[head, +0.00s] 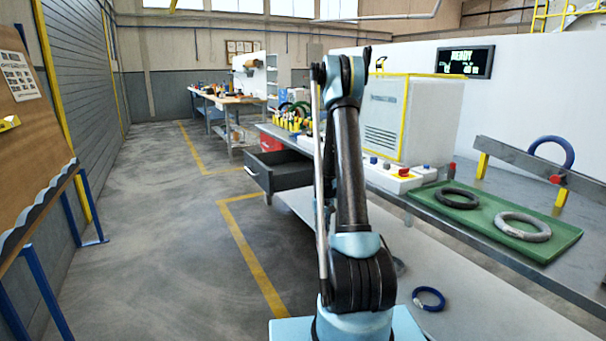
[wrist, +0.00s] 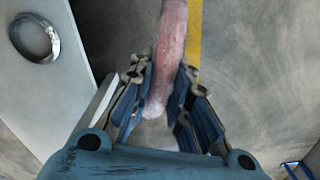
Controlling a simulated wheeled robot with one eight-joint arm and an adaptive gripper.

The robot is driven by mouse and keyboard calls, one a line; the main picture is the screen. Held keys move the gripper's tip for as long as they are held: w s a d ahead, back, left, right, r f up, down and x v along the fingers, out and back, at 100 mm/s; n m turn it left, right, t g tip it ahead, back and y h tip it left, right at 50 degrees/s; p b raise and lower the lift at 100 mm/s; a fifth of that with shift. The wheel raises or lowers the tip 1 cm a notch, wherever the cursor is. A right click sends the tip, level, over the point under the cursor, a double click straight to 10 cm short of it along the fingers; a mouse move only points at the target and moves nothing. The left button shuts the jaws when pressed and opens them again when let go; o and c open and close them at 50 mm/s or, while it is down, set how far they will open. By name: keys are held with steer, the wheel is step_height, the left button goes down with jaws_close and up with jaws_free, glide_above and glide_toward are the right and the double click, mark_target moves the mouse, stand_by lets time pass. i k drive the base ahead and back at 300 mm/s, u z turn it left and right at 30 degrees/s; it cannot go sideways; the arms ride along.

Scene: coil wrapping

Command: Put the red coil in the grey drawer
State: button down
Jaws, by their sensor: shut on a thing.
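The red coil (wrist: 172,35) is in the wrist view, held between the fingers of my gripper (wrist: 164,85). It looks pinkish red and mottled, and only part of it shows, running up out of the top edge. My gripper is shut on it, with one finger on each side. In the head view my arm hides the gripper and the red coil. The grey drawer (head: 257,175) is pulled open under the workbench in the head view, left of my arm, and its dark inside looks empty where visible.
A green tray (head: 553,247) on the right bench holds a black coil (head: 457,198) and a grey coil (head: 523,226). A blue coil (head: 429,298) lies on the lower shelf. Another blue coil (head: 551,152) is by the rail. The floor left of the drawer is clear.

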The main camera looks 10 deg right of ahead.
mark_target(291, 165)
steer(key=u, duration=0.05)
steer(key=i, duration=1.1)
steer(key=u, duration=0.05)
